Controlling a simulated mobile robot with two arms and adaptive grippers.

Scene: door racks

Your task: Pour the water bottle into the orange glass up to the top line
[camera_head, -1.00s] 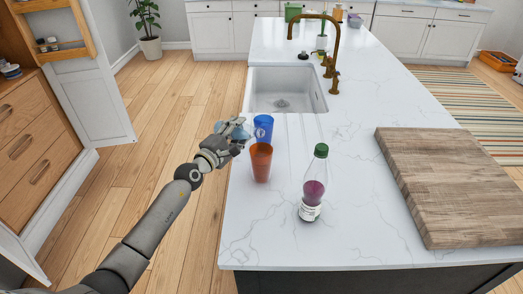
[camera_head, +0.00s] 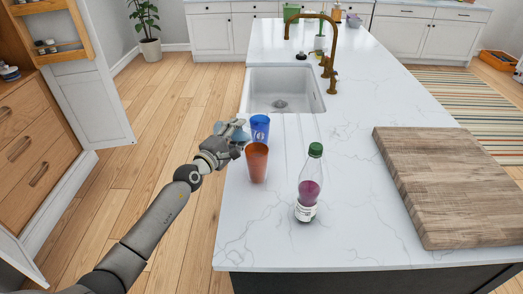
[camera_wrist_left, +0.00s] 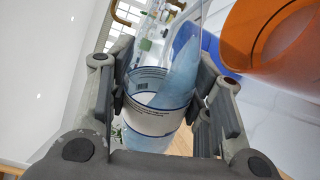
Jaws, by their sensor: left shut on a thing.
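My left gripper (camera_head: 236,137) is shut on the water bottle (camera_head: 238,122), a clear bluish bottle largely hidden by the fingers in the head view. In the left wrist view, the bottle (camera_wrist_left: 157,120) with its white label sits between the two finger pads. The orange glass (camera_head: 256,164) stands upright on the counter, just right of and nearer than the gripper. It also fills the upper right of the left wrist view (camera_wrist_left: 285,45). Its lines and any water inside cannot be made out. My right gripper is not in view.
A blue glass (camera_head: 261,124) stands just behind the orange one. A green-capped bottle of purple liquid (camera_head: 309,187) stands to the right. A wooden board (camera_head: 450,185) lies farther right. The sink (camera_head: 285,92) and brass faucet (camera_head: 333,60) are behind.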

